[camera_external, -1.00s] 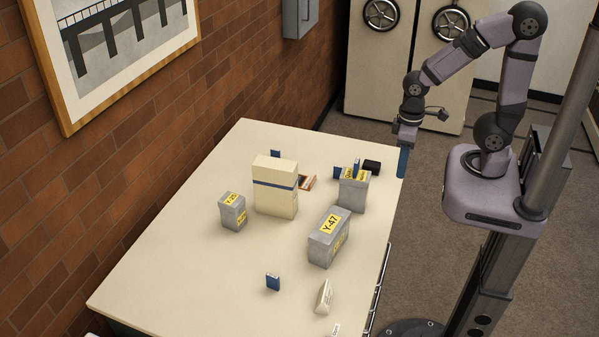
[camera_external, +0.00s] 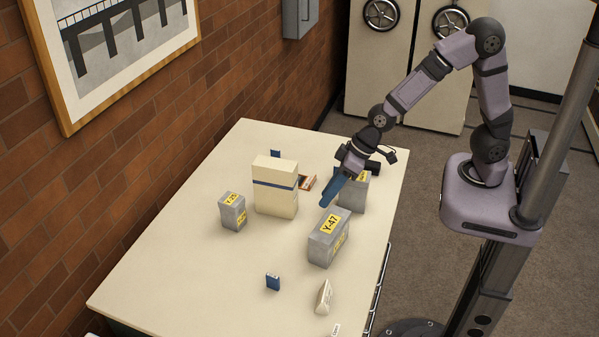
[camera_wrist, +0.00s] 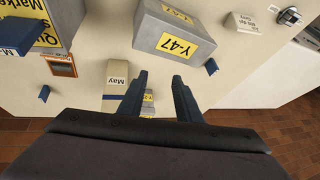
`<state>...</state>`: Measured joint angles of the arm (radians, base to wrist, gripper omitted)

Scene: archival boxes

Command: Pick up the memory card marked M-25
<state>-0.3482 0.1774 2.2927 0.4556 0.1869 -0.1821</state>
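My gripper (camera_external: 329,195) is over the table beside the grey Y-47 box. In the wrist view its two dark blue fingers (camera_wrist: 159,78) are apart with nothing between them. A small blue and white card (camera_wrist: 10,51) at the left edge of the wrist view bears a cut-off label that starts with "M-". A blue card (camera_external: 272,282) stands at the table's near part and also shows in the wrist view (camera_wrist: 211,66). Another blue card (camera_external: 275,153) stands at the far side, also in the wrist view (camera_wrist: 44,93). I cannot read M-25 on any card.
The grey Y-47 box (camera_external: 322,250), another grey box (camera_external: 355,193), a tall cream box (camera_external: 274,200) and a small grey box (camera_external: 233,218) stand on the table. An orange-edged item (camera_external: 307,183) lies flat. A cream wedge (camera_external: 324,297) is near the front. The table's left is bare.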

